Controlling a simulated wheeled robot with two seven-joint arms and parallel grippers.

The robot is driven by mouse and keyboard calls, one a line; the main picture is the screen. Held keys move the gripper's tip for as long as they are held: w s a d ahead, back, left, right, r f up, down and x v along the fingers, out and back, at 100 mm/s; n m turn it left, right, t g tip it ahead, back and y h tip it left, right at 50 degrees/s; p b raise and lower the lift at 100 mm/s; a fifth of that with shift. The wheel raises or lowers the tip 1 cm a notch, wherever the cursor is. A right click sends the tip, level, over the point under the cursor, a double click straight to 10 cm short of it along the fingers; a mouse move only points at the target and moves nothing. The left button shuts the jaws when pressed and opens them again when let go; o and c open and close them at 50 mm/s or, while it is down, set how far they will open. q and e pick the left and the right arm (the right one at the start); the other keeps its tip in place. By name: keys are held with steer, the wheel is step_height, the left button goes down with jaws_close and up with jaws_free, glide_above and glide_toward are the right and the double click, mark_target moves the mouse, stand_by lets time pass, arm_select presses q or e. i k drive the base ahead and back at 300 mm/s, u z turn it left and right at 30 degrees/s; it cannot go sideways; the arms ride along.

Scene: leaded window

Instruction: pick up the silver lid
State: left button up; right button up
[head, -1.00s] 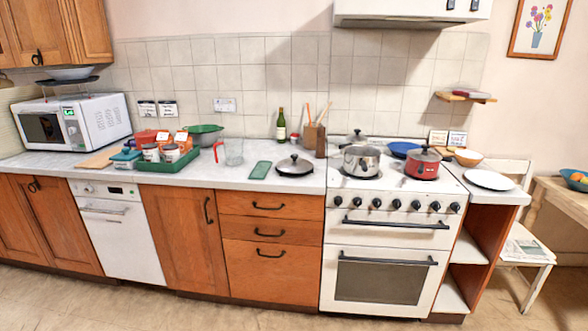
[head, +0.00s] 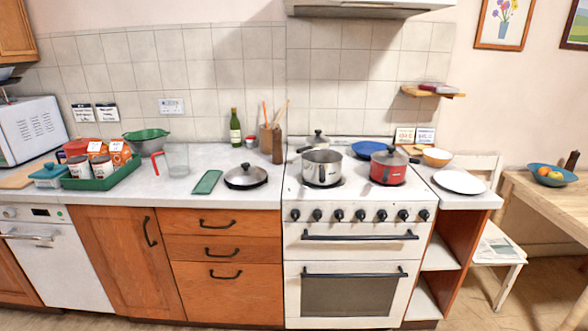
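A silver lid with a dark knob (head: 246,175) lies flat on the grey countertop, just left of the stove. Another lid with a dark knob (head: 318,138) sits at the back of the stove, behind the silver pot (head: 322,168), which partly hides it. Neither of my grippers shows in the head view.
A green rectangular item (head: 207,182) lies left of the front lid, with a measuring jug (head: 177,160) beyond it. A red pot (head: 388,167) stands on the stove. A green bottle (head: 235,128) and a utensil holder (head: 266,138) stand behind.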

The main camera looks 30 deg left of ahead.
mark_target(246, 174)
steer(key=z, duration=0.05)
steer(key=i, duration=0.8)
steer(key=u, duration=0.75)
steer(key=i, duration=0.5)
steer(key=u, duration=0.55)
